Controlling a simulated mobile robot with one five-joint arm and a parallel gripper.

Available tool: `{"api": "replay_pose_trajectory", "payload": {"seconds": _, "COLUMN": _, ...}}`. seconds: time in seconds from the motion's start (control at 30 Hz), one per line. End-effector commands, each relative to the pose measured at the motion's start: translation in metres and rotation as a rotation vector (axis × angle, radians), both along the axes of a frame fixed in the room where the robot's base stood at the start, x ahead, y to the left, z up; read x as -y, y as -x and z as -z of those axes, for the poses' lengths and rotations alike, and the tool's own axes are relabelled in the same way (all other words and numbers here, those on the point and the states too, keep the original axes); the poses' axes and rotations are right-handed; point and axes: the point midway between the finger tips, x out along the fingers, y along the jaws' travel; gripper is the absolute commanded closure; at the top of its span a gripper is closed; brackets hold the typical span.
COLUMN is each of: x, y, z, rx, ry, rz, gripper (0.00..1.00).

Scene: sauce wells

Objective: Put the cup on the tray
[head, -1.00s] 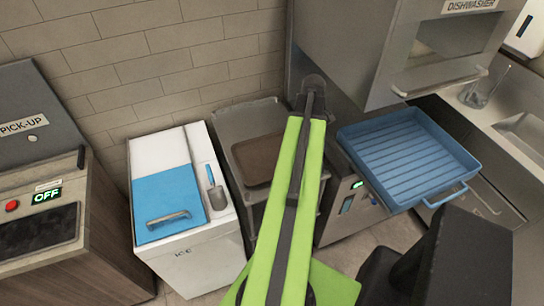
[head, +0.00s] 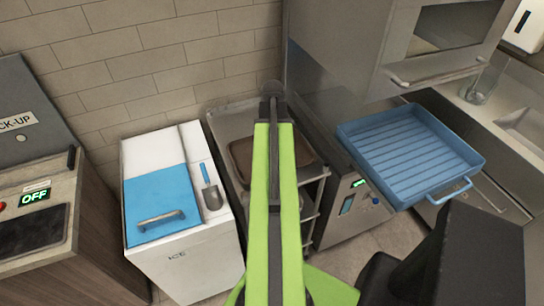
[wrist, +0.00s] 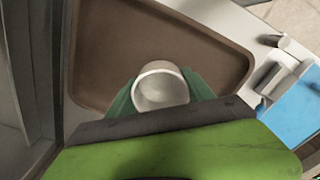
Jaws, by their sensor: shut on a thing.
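The cup (wrist: 160,88) is pale and round. In the wrist view I look down into its open mouth. My gripper (wrist: 160,92) has its green fingers on either side of the cup and is shut on it. The brown tray (wrist: 125,40) with rounded corners lies behind and below the cup in the wrist view. I cannot tell the height of the cup above it. In the head view the tray (head: 242,156) is partly hidden behind my green arm, on top of a grey metal rack. The cup cannot be made out in the head view.
A white ice bin (head: 195,250) with a blue lid and a scoop stands left of the rack. A pick-up counter (head: 45,180) is at far left.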

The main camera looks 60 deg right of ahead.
Motion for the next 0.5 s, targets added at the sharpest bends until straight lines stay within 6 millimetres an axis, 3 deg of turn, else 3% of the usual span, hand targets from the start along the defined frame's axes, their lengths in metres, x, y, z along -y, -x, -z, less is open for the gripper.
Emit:
{"api": "replay_pose_trajectory", "payload": {"seconds": 0.2, "x": 0.000, "y": 0.000, "z": 0.041, "rx": 0.000, "ry": 0.000, "rz": 0.000, "gripper": 0.82}}
{"api": "replay_pose_trajectory", "payload": {"seconds": 0.5, "x": 0.000, "y": 0.000, "z": 0.039, "rx": 0.000, "ry": 0.000, "rz": 0.000, "gripper": 0.82}}
